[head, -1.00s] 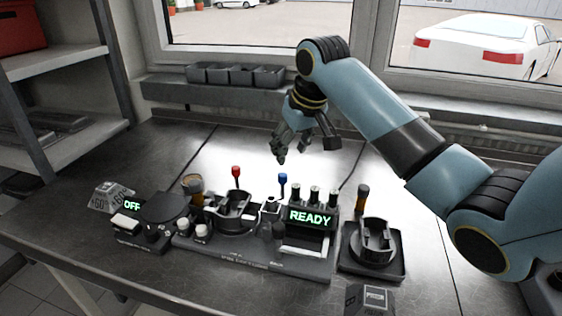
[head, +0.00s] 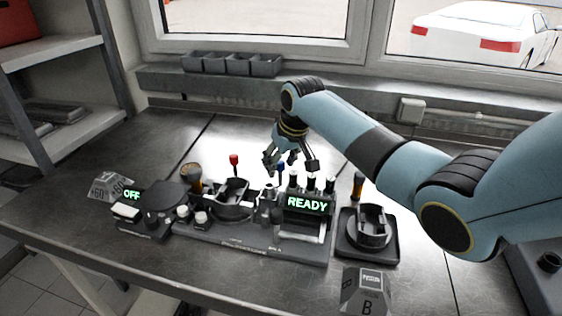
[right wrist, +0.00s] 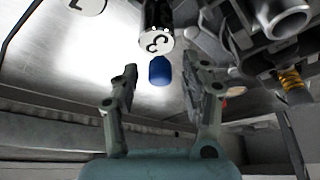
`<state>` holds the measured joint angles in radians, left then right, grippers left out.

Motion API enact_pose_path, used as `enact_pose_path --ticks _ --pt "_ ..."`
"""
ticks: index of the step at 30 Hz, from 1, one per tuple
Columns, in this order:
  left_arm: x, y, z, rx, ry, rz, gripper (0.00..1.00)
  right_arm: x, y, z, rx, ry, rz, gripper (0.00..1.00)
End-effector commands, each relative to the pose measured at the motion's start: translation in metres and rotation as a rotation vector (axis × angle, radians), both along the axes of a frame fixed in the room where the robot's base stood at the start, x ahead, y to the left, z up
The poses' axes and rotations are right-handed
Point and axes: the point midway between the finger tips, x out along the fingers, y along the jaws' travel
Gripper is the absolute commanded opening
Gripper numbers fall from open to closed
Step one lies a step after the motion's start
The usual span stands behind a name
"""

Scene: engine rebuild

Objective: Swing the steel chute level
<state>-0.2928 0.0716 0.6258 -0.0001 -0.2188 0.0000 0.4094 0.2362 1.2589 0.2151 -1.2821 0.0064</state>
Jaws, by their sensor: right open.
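My right gripper (head: 290,164) is open and empty above the rear of the bench fixture, in front of the window. A blue knob (head: 281,166) on a thin stem stands at its fingers in the head view. In the right wrist view the blue knob (right wrist: 160,71) shows between the tips of the two spread fingers, with no visible contact. A pale steel plate (head: 299,233) sits below the green READY display (head: 307,204); I cannot tell for sure whether it is the chute. My left gripper is out of view.
A red knob (head: 234,160) stands left of the blue one. Several dark cylinders with pale tops rise behind the display. A round holder on a black tray (head: 352,254) stands to the right, and a grey block marked B (head: 366,296) in front. The bench behind is mostly clear.

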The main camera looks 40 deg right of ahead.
Motion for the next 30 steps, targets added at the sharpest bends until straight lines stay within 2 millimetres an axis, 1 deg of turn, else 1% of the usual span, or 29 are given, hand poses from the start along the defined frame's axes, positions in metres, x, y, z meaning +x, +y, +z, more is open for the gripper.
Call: enact_pose_path --ticks 1,2,6,12,23,30 --pt "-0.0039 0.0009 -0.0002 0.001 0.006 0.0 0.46 -0.0001 -0.0002 0.0001 0.0 0.0 0.0 0.46" --pt "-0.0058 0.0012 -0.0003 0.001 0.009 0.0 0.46 -0.0001 -0.0002 0.0001 0.0 0.0 0.0 0.43" --pt "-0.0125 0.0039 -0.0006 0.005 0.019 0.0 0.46 -0.0003 -0.0003 0.0001 0.0 0.001 0.0 0.25" --pt "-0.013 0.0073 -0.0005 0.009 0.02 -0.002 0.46 -0.0004 -0.0002 0.0002 0.0 0.001 0.0 0.0" --pt "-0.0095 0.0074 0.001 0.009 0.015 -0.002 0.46 0.0017 -0.0007 0.0008 0.0 0.0 0.041 0.0" --pt "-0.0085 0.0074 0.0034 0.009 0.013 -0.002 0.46 0.0075 -0.0012 0.0008 0.0 0.001 0.182 0.0"
